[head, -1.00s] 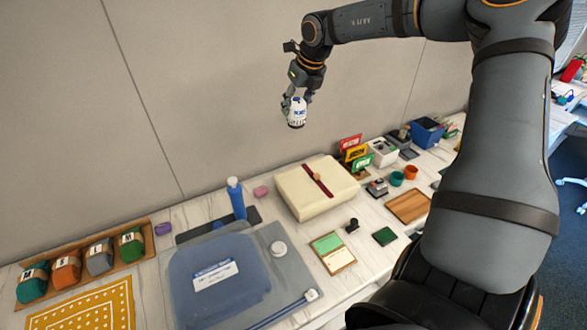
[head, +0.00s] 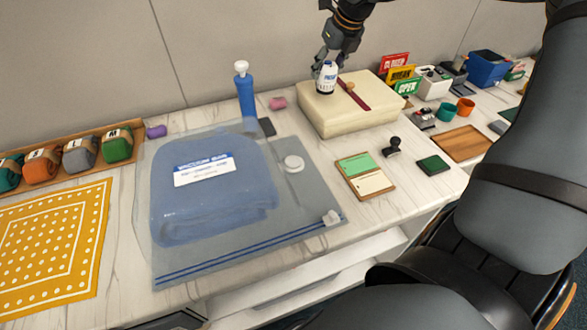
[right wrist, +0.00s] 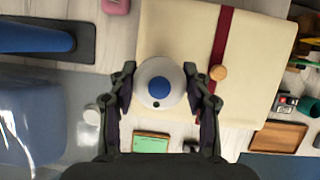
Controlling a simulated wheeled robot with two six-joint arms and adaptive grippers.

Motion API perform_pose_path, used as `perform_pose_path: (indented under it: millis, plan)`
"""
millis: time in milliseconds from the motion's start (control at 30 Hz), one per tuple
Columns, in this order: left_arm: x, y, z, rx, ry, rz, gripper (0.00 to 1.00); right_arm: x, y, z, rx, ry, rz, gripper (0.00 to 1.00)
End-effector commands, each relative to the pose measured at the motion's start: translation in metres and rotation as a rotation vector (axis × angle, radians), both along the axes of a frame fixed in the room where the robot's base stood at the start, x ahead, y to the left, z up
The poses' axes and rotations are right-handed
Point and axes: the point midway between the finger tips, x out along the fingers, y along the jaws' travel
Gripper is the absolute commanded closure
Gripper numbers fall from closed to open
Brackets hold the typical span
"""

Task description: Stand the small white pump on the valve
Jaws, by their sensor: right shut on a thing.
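The small white pump (head: 327,78), with a blue-marked label and dark lower band, is upright in my right gripper (head: 324,66), which is shut on it. In the right wrist view the pump's round white top with a blue disc (right wrist: 158,82) sits between the two fingers. It is above the cream folded block. The valve (head: 293,163) is a white round disc on the clear vacuum bag (head: 300,205), below and left of the pump; it also shows in the right wrist view (right wrist: 92,114). Nothing stands on it. My left gripper is not in view.
A tall blue cylinder (head: 246,97) stands behind the bag. The cream block (head: 345,112) has a dark red band. A clipboard (head: 364,175), a stamp (head: 392,146) and a green pad (head: 433,165) lie to the right. Sign cards (head: 400,74) stand at the back.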

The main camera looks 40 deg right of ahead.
Motion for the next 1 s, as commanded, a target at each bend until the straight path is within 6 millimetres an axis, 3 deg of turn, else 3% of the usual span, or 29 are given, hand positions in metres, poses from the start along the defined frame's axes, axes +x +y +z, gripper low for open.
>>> perform_pose_path:
  millis: [167, 300, 433, 667, 900, 1000]
  plan:
    - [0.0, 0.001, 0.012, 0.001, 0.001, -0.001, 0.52, -0.023, 0.066, 0.015, 0.007, -0.007, 0.149, 0.92]
    - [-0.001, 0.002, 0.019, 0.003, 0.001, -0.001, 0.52, -0.057, 0.125, 0.02, 0.005, -0.008, 0.291, 0.92]
    - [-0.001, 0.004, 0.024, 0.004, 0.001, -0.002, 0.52, -0.087, 0.163, 0.019, 0.0, -0.005, 0.391, 0.92]
    - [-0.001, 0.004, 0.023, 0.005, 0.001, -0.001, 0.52, -0.102, 0.179, 0.014, -0.003, -0.002, 0.436, 0.92]
    - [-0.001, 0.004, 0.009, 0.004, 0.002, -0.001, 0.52, -0.102, 0.179, -0.035, 0.002, 0.001, 0.436, 0.92]
    - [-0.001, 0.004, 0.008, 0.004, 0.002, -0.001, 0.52, -0.102, 0.178, -0.046, -0.001, 0.0, 0.434, 0.92]
